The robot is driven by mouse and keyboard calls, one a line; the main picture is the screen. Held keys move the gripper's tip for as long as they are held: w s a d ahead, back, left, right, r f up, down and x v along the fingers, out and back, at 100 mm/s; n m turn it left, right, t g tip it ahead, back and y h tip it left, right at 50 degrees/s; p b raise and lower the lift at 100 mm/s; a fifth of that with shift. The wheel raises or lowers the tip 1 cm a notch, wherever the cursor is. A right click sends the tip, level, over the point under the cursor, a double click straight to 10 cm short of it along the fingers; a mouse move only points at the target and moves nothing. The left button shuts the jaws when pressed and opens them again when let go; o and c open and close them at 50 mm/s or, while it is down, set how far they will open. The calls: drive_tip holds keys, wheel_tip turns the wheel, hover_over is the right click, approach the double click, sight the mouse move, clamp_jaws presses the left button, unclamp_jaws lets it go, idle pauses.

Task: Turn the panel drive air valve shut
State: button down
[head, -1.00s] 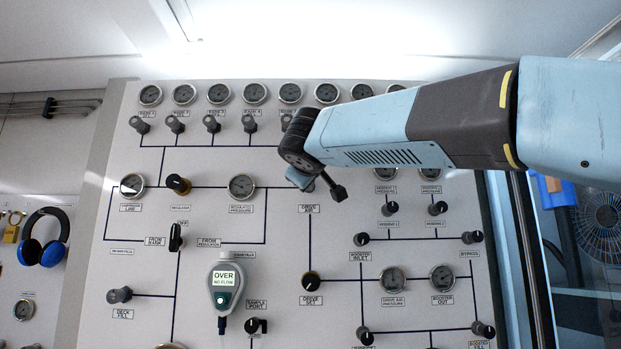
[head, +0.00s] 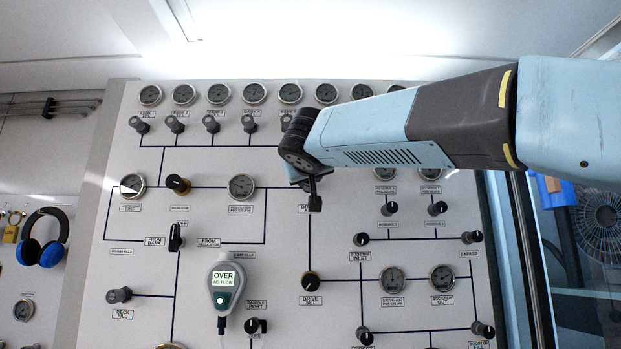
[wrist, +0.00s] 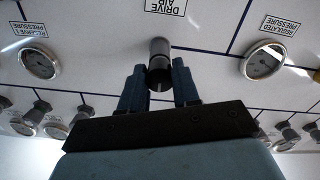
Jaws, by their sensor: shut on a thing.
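The drive air valve knob (wrist: 159,62) is a dark cylinder in the wrist view. It stands on the panel line just by the DRIVE AIR label (wrist: 165,6), which appears upside down there. The two blue-grey fingers of my gripper (wrist: 158,88) are on either side of the knob, shut on it. In the head view my gripper (head: 313,194) is at the panel's upper middle. It covers much of the DRIVE AIR label (head: 303,209), and my wrist hides the knob's surroundings there.
The panel (head: 215,290) holds many gauges and knobs. The regulated pressure gauge (head: 241,187) is left of my gripper, and reserve knobs (head: 390,209) are to the right. The drive set knob (head: 311,281) is below. A handheld meter (head: 224,287) reads OVER, NO FLOW.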

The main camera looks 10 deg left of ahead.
drive_tip(key=shift+w+f, duration=0.1)
drive_tip(key=shift+f, duration=0.05)
drive_tip(key=c, duration=1.1)
unclamp_jaws()
drive_tip(key=shift+o, duration=1.4)
drive_tip(key=v, duration=1.3)
drive_tip(key=shift+s+d, duration=0.15)
drive_tip(key=shift+s, duration=0.2)
